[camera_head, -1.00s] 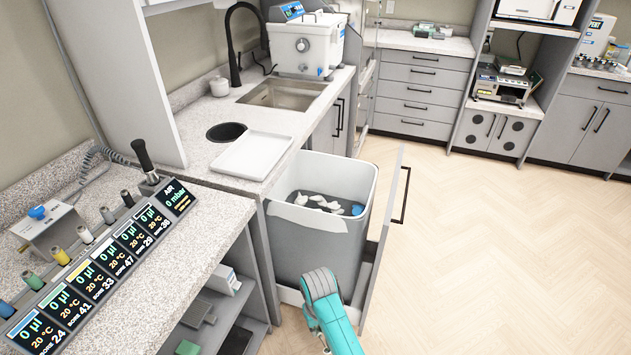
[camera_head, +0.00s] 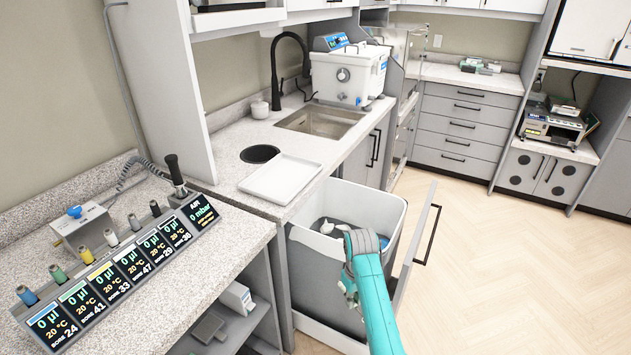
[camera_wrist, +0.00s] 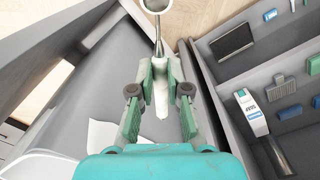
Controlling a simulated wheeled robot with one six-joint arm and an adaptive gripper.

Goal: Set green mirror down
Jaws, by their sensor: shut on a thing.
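My gripper (camera_wrist: 160,72) shows in the wrist view with its two fingers closed around a slim mirror (camera_wrist: 157,6). The mirror's round head points to the top of the picture, and its pale shaft runs back between the fingers. No green shows clearly on the mirror itself; the finger pads are green. In the head view my teal arm reaches up from the bottom, in front of the pulled-out waste bin (camera_head: 318,268). There the gripper is mostly hidden by the arm, and I cannot make out the mirror.
White and blue waste lies in the bin. A white tray (camera_head: 281,177) lies on the counter beside the sink (camera_head: 322,120). A counter with a row of displays (camera_head: 118,268) is at left. Shelves (camera_wrist: 262,62) with small boxes are at right in the wrist view. Floor at right is clear.

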